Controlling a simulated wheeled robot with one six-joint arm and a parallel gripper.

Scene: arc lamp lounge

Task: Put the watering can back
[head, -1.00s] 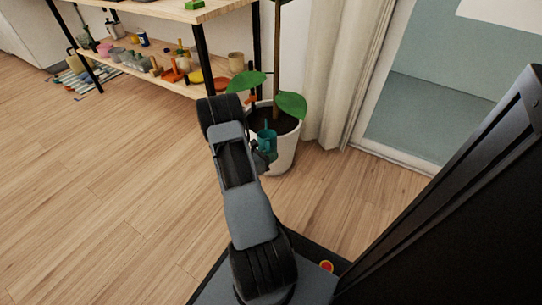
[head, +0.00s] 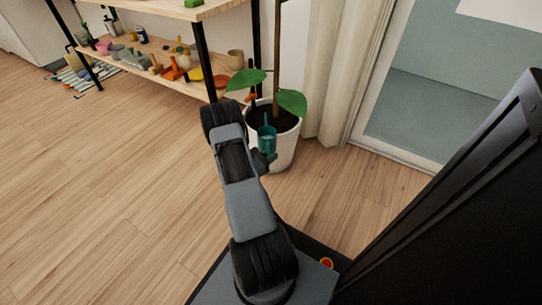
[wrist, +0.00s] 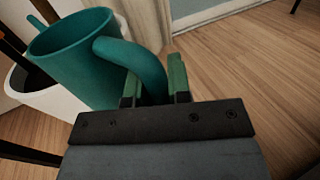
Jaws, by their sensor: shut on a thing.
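The teal watering can (head: 267,141) is held up in front of the white plant pot, beside my arm in the head view. In the wrist view the can (wrist: 75,62) fills the upper left, with its open top and its curved handle showing. My gripper (wrist: 153,88) is shut on the can's handle, one finger on each side of it. In the head view my gripper (head: 263,160) is small and partly hidden by my arm. The can looks roughly upright.
The white pot (head: 288,146) with a leafy plant stands behind the can. A wooden shelf unit (head: 150,68) at the upper left holds several small items. A curtain (head: 335,80) and a glass door are to the right. The floor at left is clear.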

